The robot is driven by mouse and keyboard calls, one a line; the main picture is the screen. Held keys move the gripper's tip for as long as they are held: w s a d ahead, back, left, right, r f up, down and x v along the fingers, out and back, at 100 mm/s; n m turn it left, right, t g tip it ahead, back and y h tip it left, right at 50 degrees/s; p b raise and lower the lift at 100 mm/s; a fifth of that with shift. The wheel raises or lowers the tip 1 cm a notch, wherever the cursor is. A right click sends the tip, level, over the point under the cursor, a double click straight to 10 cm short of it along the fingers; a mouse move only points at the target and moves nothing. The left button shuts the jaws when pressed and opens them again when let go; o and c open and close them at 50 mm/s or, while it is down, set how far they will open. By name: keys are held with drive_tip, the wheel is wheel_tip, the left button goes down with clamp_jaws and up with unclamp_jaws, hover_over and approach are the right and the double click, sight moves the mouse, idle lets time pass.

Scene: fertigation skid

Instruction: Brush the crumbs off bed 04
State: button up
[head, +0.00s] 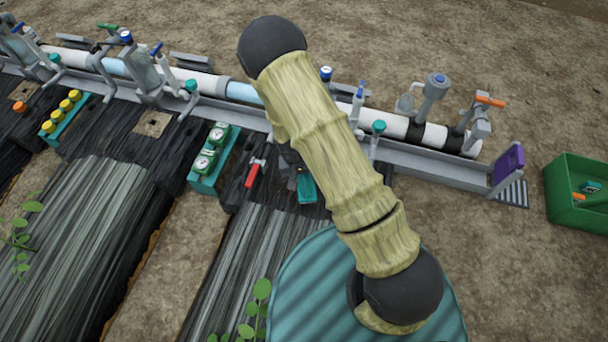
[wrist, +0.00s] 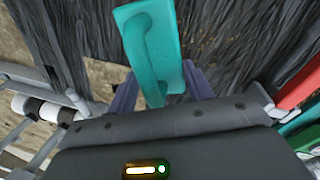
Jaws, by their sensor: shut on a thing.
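My gripper (wrist: 160,90) shows in the wrist view with its purple fingers on both sides of a teal tool, probably the brush (wrist: 150,38), and is shut on it. The tool's broad teal part extends over the black film of a bed (wrist: 235,35); bristles cannot be made out. In the head view, a bit of the teal tool (head: 307,188) shows beside my arm, above the dark bed cover (head: 255,235). My arm hides most of my gripper there.
A white pipe (head: 395,125) with several valves runs behind the beds. A red-handled part (head: 255,172) and a teal gauge block (head: 208,160) are left of my gripper. A green crate (head: 575,205) stands at the right. Green plants (head: 255,310) grow at the front.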

drive_tip(key=shift+f+b, duration=0.5)
drive_tip(key=shift+f, duration=0.55)
idle(0.8)
drive_tip(key=shift+w+a+r+p, duration=0.1)
drive_tip(key=shift+w+a+p, duration=0.25)
drive_tip(key=shift+a, duration=0.55)
drive_tip(key=shift+w+a+r+p, duration=0.1)
drive_tip(key=shift+w+a+p, duration=0.15)
drive_tip(key=shift+a, duration=0.75)
drive_tip(key=shift+w+a, duration=0.1)
drive_tip(key=shift+w+a+f, duration=0.1)
drive_tip(key=shift+w+a, duration=0.1)
drive_tip(key=shift+a, duration=0.4)
drive_tip(key=shift+w+a+f, duration=0.1)
drive_tip(key=shift+w+a, duration=0.15)
drive_tip(key=shift+a, duration=0.35)
drive_tip(key=shift+w+a, duration=0.2)
drive_tip(key=shift+a, duration=0.4)
